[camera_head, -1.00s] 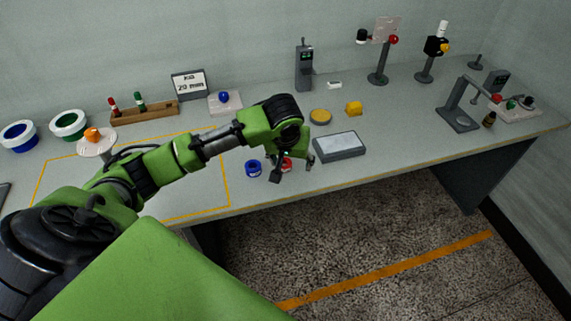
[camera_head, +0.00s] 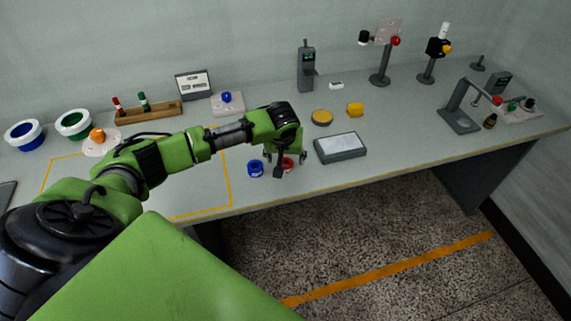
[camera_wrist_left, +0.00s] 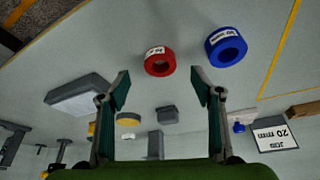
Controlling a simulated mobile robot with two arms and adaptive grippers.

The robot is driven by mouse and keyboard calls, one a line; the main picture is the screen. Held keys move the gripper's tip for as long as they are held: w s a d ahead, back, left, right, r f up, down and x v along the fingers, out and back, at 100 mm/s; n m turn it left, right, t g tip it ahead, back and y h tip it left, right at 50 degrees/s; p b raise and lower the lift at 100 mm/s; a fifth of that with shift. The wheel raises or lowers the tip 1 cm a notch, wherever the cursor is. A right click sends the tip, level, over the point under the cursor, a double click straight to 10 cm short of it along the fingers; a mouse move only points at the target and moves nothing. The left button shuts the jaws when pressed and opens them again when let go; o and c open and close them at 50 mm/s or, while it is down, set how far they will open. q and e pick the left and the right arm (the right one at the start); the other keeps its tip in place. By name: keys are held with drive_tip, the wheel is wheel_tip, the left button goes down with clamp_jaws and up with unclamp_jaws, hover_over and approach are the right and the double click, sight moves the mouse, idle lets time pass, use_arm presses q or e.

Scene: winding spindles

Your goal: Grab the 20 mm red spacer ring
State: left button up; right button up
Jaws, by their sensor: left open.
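The red spacer ring (camera_head: 288,164) lies on the table near its front edge, partly hidden by my left gripper (camera_head: 284,166) in the head view. In the left wrist view the red ring (camera_wrist_left: 160,62) shows whole, with a white label too small to read surely. My left gripper (camera_wrist_left: 161,86) is open and empty; the ring appears just beyond the fingertips, between their lines, with no finger seen touching it. A blue ring (camera_head: 255,169), also labelled, lies beside the red one; it shows in the left wrist view (camera_wrist_left: 226,46). My right gripper is not in view.
A sign (camera_wrist_left: 272,135) reads "JOB 20 mm". Orange lines mark a table area at left. Stands and devices occupy the back and right.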

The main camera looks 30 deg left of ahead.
sight(286, 165)
use_arm(q)
drive_tip(key=x, duration=0.4)
drive_tip(key=shift+p, duration=0.3)
drive_tip(key=c, duration=1)
drive_tip(key=shift+r, duration=0.15)
